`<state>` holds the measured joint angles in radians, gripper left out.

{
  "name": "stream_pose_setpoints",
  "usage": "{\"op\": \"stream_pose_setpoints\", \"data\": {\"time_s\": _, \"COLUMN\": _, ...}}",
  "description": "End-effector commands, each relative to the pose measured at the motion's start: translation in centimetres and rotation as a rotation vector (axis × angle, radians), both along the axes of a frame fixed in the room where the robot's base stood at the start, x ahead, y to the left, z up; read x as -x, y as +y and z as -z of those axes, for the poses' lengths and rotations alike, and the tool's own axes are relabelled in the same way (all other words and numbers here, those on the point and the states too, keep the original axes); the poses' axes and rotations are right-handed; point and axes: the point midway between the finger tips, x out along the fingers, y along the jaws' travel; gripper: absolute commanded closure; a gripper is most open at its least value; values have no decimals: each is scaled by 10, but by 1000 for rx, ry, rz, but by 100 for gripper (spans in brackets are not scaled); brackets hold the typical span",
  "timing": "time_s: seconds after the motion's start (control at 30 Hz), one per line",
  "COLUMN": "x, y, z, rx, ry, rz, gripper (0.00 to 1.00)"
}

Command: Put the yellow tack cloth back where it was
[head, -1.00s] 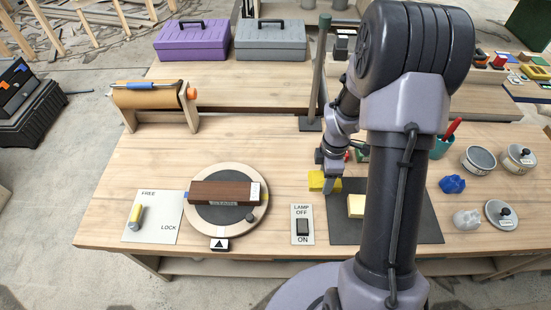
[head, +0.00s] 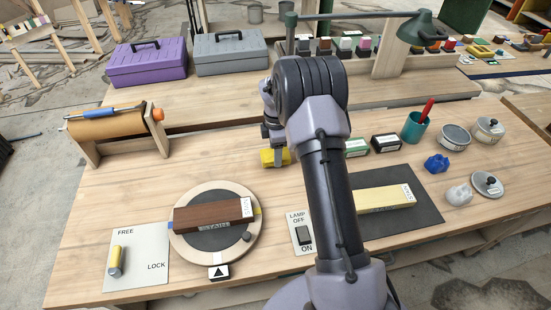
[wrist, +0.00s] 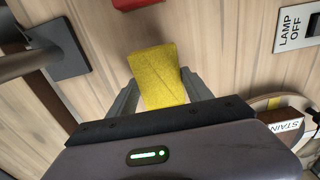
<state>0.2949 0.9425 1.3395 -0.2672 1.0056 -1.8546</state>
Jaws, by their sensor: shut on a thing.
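The yellow tack cloth (head: 268,158) is in the jaws of my gripper (head: 274,150), over the bench behind the round turntable. In the wrist view the cloth (wrist: 157,77) sits between both fingers (wrist: 150,98), with the bench wood beyond it. I cannot tell exactly how high it is above the bench. A crumpled blue cloth (head: 436,163) and a crumpled pale cloth (head: 458,193) lie at the right of the bench.
A turntable (head: 255,243) holds a brown block; a dark mat (head: 425,215) holds a pale yellow block (head: 385,198). A lamp switch plate (head: 301,233) lies between. Small boxes (head: 386,142), a teal cup (head: 415,127) and tins (head: 454,138) stand right. Bare wood lies left of my gripper.

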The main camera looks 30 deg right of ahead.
Motion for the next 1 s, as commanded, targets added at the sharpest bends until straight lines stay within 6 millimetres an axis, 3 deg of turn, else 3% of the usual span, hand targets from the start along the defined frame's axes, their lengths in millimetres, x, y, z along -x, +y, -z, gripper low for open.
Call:
{"op": "stream_pose_setpoints", "data": {"time_s": 0.03, "x": 0, "y": 0, "z": 17, "rx": 0, "ry": 1, "rz": 0, "gripper": 80}}
{"op": "stream_pose_setpoints", "data": {"time_s": 0.07, "x": 0, "y": 0, "z": 20, "rx": 0, "ry": 0, "rz": 0, "gripper": 80}}
{"op": "stream_pose_setpoints", "data": {"time_s": 0.4, "x": 0, "y": 0, "z": 21, "rx": 0, "ry": -1, "rz": 0, "gripper": 80}}
{"op": "stream_pose_setpoints", "data": {"time_s": 0.43, "x": 0, "y": 0, "z": 21, "rx": 0, "ry": -1, "rz": 0, "gripper": 38}}
{"op": "stream_pose_setpoints", "data": {"time_s": 0.53, "x": 0, "y": 0, "z": 21, "rx": 0, "ry": -1, "rz": 0, "gripper": 20}}
{"op": "stream_pose_setpoints", "data": {"time_s": 0.83, "x": 0, "y": 0, "z": 19, "rx": 1, "ry": -2, "rz": 0, "gripper": 20}}
{"op": "stream_pose_setpoints", "data": {"time_s": 0.93, "x": 0, "y": 0, "z": 3, "rx": 1, "ry": -3, "rz": 0, "gripper": 20}}
{"op": "stream_pose_setpoints", "data": {"time_s": 1.0, "x": 0, "y": -1, "z": -18, "rx": 1, "ry": -4, "rz": -1, "gripper": 20}}
